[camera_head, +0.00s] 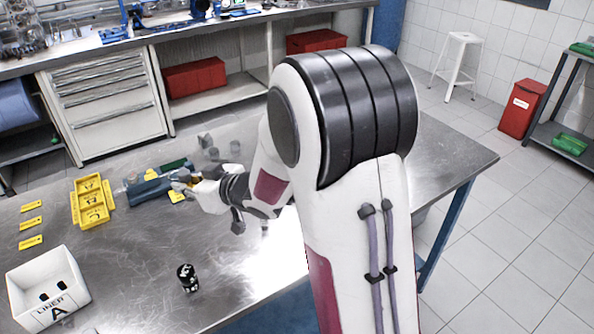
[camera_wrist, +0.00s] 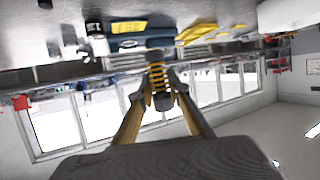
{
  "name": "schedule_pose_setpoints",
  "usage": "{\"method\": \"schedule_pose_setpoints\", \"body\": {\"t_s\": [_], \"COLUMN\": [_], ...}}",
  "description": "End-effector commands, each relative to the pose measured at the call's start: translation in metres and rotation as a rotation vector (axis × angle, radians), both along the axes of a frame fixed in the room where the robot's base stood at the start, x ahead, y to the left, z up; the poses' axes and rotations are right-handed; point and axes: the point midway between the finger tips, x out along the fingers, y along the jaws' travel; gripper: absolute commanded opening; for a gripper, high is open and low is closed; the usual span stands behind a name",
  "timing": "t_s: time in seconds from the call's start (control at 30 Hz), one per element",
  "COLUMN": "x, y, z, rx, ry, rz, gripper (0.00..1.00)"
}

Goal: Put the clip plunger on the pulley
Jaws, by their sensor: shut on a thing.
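My gripper (camera_head: 184,180) is at the blue-grey fixture block on the bench, its fingers pointing left. In the wrist view my gripper (camera_wrist: 159,95) is shut on a dark piece with a yellow coil, which I take for the clip plunger (camera_wrist: 156,77). The plunger stands out past the fingertips, its far end in front of the blue-grey fixture (camera_wrist: 128,44). The fixture also shows in the head view (camera_head: 148,190). I cannot make out the pulley for sure, nor whether the plunger touches anything.
A yellow tray (camera_head: 78,208) and several yellow labels (camera_head: 30,224) lie left of the fixture. A white bin marked A (camera_head: 72,300) stands at the front left. A black cylinder with white marks (camera_head: 187,282) stands on the bench (camera_head: 140,262). Small grey parts (camera_head: 212,153) stand behind my gripper.

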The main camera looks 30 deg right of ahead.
Motion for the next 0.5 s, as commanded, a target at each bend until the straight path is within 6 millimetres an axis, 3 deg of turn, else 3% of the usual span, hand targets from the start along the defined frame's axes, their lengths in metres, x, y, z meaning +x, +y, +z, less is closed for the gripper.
{"method": "schedule_pose_setpoints", "body": {"t_s": [0.03, 0.5], "x": [0.004, 0.021], "y": [-0.018, -0.166], "z": [0.001, 0.01], "rx": [-0.001, -0.015], "ry": [-0.002, -0.011], "rz": [-0.027, -0.253], "gripper": [0.0, 0.0]}}
